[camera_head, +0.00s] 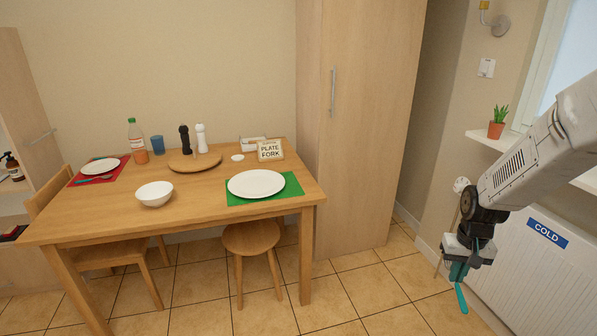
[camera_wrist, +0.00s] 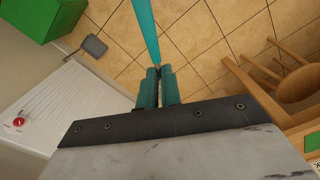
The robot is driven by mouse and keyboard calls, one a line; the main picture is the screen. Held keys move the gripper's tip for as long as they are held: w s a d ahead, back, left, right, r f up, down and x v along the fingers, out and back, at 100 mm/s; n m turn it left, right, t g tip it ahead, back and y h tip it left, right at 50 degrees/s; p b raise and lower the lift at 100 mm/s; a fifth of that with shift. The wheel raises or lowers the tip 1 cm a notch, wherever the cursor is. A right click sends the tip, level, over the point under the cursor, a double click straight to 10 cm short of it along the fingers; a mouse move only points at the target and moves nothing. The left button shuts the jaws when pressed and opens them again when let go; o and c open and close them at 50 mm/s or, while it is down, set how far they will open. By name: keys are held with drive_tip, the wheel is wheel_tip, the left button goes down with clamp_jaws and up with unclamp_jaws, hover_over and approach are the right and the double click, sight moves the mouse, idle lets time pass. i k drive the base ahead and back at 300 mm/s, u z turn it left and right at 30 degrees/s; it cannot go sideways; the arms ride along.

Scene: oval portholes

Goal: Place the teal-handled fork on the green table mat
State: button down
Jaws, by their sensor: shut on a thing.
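My gripper (camera_head: 459,269) is at the right of the head view, in front of the radiator and well away from the table. It is shut on the teal-handled fork (camera_head: 461,297), whose teal handle hangs down below the jaws. In the wrist view the teal handle (camera_wrist: 146,28) runs up from between the fingertips (camera_wrist: 157,72); the fork's metal end is not visible. The green table mat (camera_head: 291,187) lies at the table's right end with a white plate (camera_head: 256,183) on it. A corner of green, likely the mat, shows in the wrist view (camera_wrist: 312,141).
The wooden table (camera_head: 215,210) also holds a white bowl (camera_head: 154,193), a round board (camera_head: 194,161), a bottle (camera_head: 137,142), shakers and a "PLATE FORK" sign (camera_head: 270,150). A stool (camera_head: 251,239) stands at its front. Tiled floor (camera_head: 370,285) lies clear between table and gripper.

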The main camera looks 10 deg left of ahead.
sight(292, 182)
drive_tip(key=i, duration=2.75)
drive_tip(key=u, duration=2.4)
drive_tip(key=i, duration=0.2)
drive_tip(key=z, duration=0.3)
